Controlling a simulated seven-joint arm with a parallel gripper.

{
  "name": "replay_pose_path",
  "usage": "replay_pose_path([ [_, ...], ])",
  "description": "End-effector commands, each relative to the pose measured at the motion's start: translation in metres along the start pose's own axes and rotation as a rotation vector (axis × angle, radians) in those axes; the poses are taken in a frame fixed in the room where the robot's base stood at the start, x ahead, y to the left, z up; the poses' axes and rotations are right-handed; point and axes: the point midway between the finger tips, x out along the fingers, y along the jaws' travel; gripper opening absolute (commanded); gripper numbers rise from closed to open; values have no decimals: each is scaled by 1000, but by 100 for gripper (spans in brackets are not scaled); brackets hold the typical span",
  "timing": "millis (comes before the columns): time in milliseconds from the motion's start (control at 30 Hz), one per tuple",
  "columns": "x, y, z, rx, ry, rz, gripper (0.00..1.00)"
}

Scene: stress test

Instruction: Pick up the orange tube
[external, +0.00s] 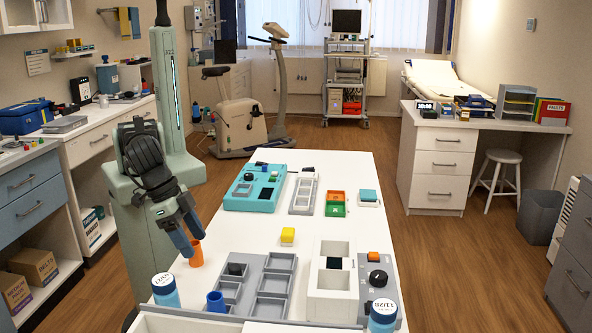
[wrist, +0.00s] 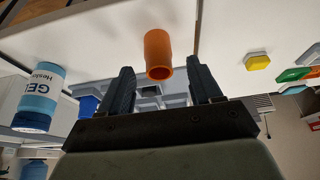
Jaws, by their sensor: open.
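The orange tube (external: 196,254) stands upright on the white table near its left edge in the external view. It also shows in the wrist view (wrist: 158,55), where its open end faces the camera. My gripper (external: 188,243) is just above and to the left of the tube in the external view. In the wrist view my gripper's two dark fingers (wrist: 157,68) are spread wide, with the tube between and just beyond their tips. The gripper is open and holds nothing. Whether a finger touches the tube cannot be told.
A blue tube (external: 216,302) stands by the grey compartment tray (external: 228,290). A gel bottle (external: 165,291) is at the front left. A yellow block (external: 287,236) and a teal device (external: 256,188) lie farther back on the white table (external: 335,165). Table space is clear behind the orange tube.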

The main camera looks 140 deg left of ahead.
Motion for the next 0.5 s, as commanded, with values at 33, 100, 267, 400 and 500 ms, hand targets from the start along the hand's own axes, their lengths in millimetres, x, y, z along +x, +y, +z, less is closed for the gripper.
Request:
replay_pose_path([
  [33, 7, 0, 1, 0, -1, -1, 64],
  [100, 15, 0, 1, 0, -1, -2, 64],
  [267, 33, 0, 1, 0, -1, -1, 64],
  [400, 37, 0, 1, 0, 0, 0, 64],
  [500, 36, 0, 1, 0, 0, 0, 64],
])
